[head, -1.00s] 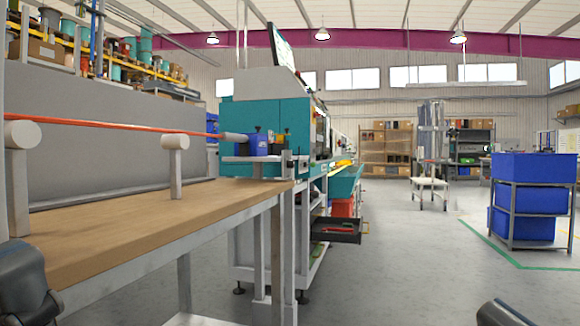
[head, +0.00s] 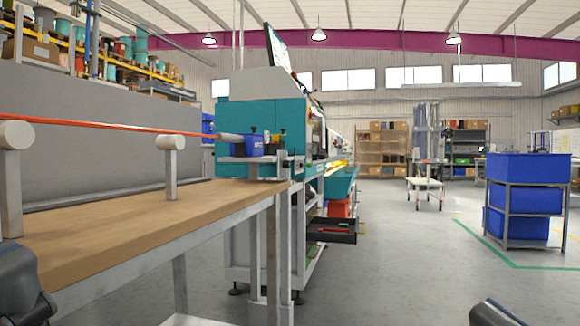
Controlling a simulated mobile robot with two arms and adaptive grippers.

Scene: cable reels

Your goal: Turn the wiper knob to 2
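The teal and white machine (head: 262,118) stands ahead, left of centre, with a tilted screen (head: 280,50) on top. An orange cable (head: 100,126) runs along the left into a blue unit (head: 249,145) at the machine's near end. I cannot make out a wiper knob at this distance. Dark rounded parts of my own arms show at the lower left and lower right corners. The fingers of both grippers are out of view.
A wooden-topped bench (head: 130,217) with white rollers (head: 171,143) fills the left. An open drawer (head: 332,230) sticks out from the machine's right side. Blue bins on a rack (head: 524,201) stand at the right. Grey floor (head: 400,260) is clear between them.

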